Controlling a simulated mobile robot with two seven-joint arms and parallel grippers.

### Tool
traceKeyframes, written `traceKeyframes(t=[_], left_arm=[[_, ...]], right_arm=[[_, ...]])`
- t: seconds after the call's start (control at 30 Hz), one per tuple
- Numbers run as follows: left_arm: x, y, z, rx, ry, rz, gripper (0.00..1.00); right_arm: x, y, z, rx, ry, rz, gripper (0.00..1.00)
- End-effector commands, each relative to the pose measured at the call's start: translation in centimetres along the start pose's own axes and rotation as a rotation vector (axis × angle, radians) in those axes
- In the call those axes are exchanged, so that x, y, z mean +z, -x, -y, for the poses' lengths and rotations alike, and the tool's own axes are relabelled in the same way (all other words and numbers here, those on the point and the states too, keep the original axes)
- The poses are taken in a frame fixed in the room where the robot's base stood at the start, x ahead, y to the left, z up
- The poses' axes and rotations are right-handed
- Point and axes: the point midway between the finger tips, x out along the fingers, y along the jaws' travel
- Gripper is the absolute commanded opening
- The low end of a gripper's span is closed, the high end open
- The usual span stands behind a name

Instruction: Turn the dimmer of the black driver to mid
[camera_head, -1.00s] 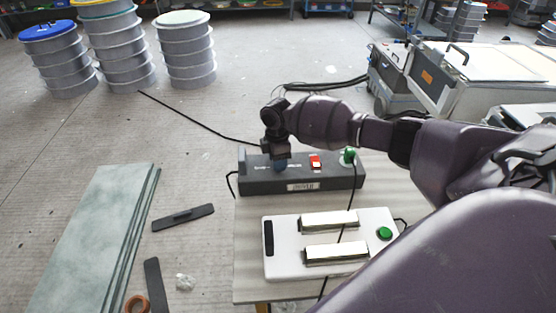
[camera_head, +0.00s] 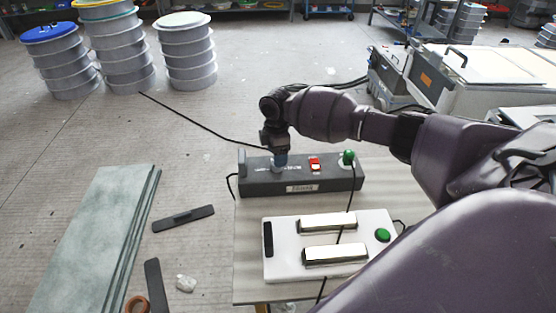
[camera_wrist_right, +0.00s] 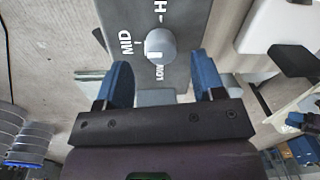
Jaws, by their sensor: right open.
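The black driver (camera_head: 335,183) is a long dark box on the table, with a red switch (camera_head: 315,163) on top. In the right wrist view its panel (camera_wrist_right: 190,18) carries the words MID and LOW and an H at the edge. The round grey dimmer knob (camera_wrist_right: 160,43) has a white mark on the side facing LOW. My right gripper (camera_head: 280,160) is above the left part of the driver. Its blue fingers (camera_wrist_right: 160,84) are open, apart on either side of the knob in the picture, with nothing between them. My left gripper is out of view.
A green plug (camera_head: 347,157) with a black cable stands at the driver's right end. A white unit (camera_head: 285,262) with two metal bars and a green button (camera_head: 382,235) lies in front. Pale green sheets (camera_head: 95,240) lie on the left. Stacked drums (camera_head: 190,55) stand behind.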

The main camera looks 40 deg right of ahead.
Motion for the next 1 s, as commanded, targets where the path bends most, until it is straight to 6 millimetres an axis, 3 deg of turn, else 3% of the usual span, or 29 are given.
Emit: traceKeyframes(t=[0.1, 0.4, 1.0], left_arm=[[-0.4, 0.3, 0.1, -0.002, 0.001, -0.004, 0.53], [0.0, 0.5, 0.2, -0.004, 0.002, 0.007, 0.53], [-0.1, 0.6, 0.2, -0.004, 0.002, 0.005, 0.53]], right_arm=[[-0.1, 2.8, -0.1, 0.005, 0.001, -0.003, 0.62], [-0.1, 6.6, 0.0, 0.002, 0.000, -0.002, 0.62], [-0.1, 7.2, 0.0, -0.001, 0.000, -0.001, 0.62]])
